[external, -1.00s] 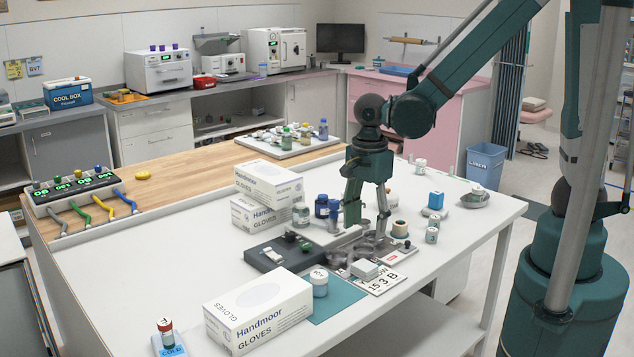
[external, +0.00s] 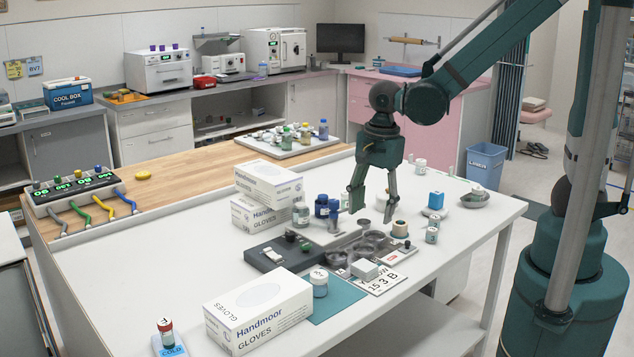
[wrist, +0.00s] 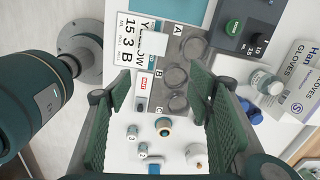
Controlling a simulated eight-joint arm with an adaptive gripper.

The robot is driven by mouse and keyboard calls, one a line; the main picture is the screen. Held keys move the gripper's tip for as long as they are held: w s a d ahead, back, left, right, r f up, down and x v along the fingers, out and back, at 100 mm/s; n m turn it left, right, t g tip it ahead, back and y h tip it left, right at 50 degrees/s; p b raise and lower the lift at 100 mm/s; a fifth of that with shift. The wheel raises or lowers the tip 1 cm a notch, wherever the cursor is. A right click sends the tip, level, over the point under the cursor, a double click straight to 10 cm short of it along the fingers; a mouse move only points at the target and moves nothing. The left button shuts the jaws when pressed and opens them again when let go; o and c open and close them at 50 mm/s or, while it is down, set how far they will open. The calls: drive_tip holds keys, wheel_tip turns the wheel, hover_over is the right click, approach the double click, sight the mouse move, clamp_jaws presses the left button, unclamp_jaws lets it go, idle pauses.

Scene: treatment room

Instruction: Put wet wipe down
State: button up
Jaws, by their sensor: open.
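My gripper (external: 371,207) is open, its fingers pointing down above the far end of a grey tray (external: 340,250) with several round clear dishes. In the wrist view the fingers of my gripper (wrist: 158,82) are wide apart with nothing held between them. A small white square piece (external: 364,268), perhaps the wet wipe, lies flat by the tray's near end, partly over a card reading YELLOW 15 3 B (external: 388,281). The white piece also shows in the wrist view (wrist: 155,43), ahead of the fingertips and apart from them. I cannot tell its material.
Glove boxes (external: 258,312) stand near the front and at the back left. A dark device with a green knob (external: 277,254), a white-capped jar (external: 319,283), blue bottles (external: 322,206) and small jars (external: 432,235) surround the tray.

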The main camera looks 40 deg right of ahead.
drive_tip(key=s+d+r+n+t, duration=0.1)
drive_tip(key=d+r+n+t, duration=0.1)
drive_tip(key=d+r+n, duration=0.3)
drive_tip(key=s+d+r+n+t, duration=0.2)
drive_tip(key=d+r+n, duration=0.3)
drive_tip(key=d, duration=0.6)
drive_tip(key=s+d+r+n+t, duration=0.1)
drive_tip(key=d+r+n, duration=0.3)
drive_tip(key=d, duration=0.5)
drive_tip(key=shift+s+r+n+t, duration=0.3)
drive_tip(key=shift+r+n+t, duration=0.1)
drive_tip(key=shift+n+t, duration=0.5)
drive_tip(key=shift+f, duration=0.15)
